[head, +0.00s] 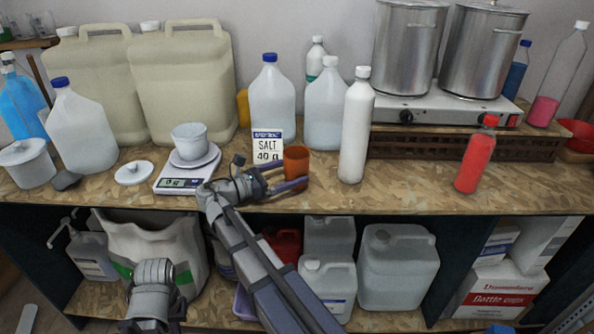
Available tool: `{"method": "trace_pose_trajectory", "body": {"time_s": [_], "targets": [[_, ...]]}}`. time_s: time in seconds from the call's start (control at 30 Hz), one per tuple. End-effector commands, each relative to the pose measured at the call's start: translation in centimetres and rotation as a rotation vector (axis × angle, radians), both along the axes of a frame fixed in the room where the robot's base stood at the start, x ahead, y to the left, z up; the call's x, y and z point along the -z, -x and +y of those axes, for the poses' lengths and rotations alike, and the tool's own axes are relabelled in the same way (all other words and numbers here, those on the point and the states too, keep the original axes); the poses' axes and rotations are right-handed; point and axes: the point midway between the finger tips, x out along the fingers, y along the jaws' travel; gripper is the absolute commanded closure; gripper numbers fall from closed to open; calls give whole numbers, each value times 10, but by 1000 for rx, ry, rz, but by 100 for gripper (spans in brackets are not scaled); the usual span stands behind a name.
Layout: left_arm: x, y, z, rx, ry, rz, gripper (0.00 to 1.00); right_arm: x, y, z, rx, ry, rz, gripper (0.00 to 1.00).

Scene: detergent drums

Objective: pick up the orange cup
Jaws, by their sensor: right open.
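The orange cup (296,158) stands upright near the front of the wooden counter, just right of the white "SALT 40 g" label card (268,145). My right gripper (291,174) is open and reaches the cup from the left. One finger crosses in front of the cup's lower part. The other points toward the cup's left side, and its tip is hard to make out. I cannot tell whether either finger touches the cup. My left arm shows at the bottom left, but its gripper fingers do not show.
A white cup stands on the digital scale (187,172) left of my right gripper. A tall white bottle (356,130) stands right of the orange cup. Jugs (272,100) stand behind. The counter (405,195) is clear between the white bottle and the red bottle (476,158).

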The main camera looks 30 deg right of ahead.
Motion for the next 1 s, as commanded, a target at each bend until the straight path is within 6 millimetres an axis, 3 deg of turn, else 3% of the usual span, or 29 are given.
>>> {"method": "trace_pose_trajectory", "body": {"time_s": [0.17,0.5,0.7,1.0], "targets": [[0,0,0,0,0,0,100,0,0,-7,1,0,0,0],[0,0,0,0,0,0,100,0,2,-50,1,0,0,0],[0,0,0,0,0,0,100,0,1,-51,-1,0,0,0],[0,0,0,0,0,0,100,0,1,-51,-1,0,0,31]]}}
